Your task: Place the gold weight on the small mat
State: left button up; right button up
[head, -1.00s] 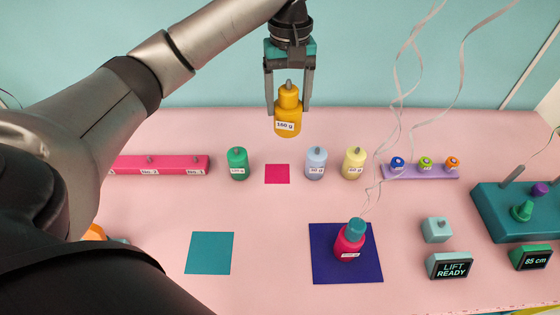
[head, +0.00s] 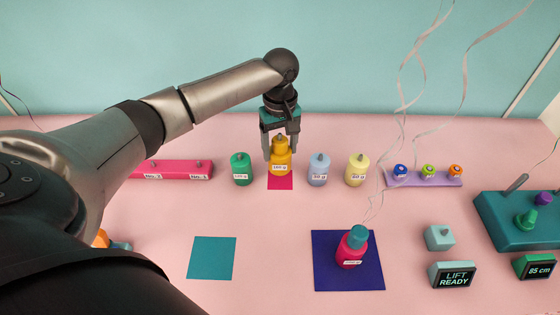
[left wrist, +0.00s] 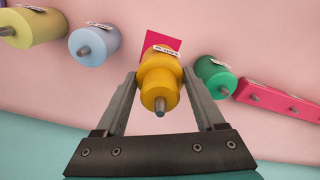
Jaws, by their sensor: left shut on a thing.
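The gold weight (head: 280,158) is upright at the small magenta mat (head: 280,183), between the green and the pale blue weights. My left gripper (head: 281,146) is shut on its upper part from above. In the left wrist view the gold weight (left wrist: 160,80) sits between the two fingers, with part of the small mat (left wrist: 160,41) showing behind it. The weight hides the back of the mat in the head view. I cannot tell whether its base touches the mat. My right gripper is not in view.
A green weight (head: 241,170) stands close on the left, a pale blue one (head: 319,170) and a yellow one (head: 357,171) on the right. A teal mat (head: 211,258) is bare.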

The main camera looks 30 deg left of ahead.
aim_at(280, 134)
pick_arm(q)
notch_tip(280, 134, down, 4)
jog(key=shift+b, duration=0.4)
jog(key=shift+f, duration=0.25)
jog(key=shift+f, duration=0.1)
jog(key=o, duration=1.5)
notch_tip(280, 134, up, 12)
jog(key=shift+r+p, duration=0.15)
jog(key=shift+p, duration=0.8)
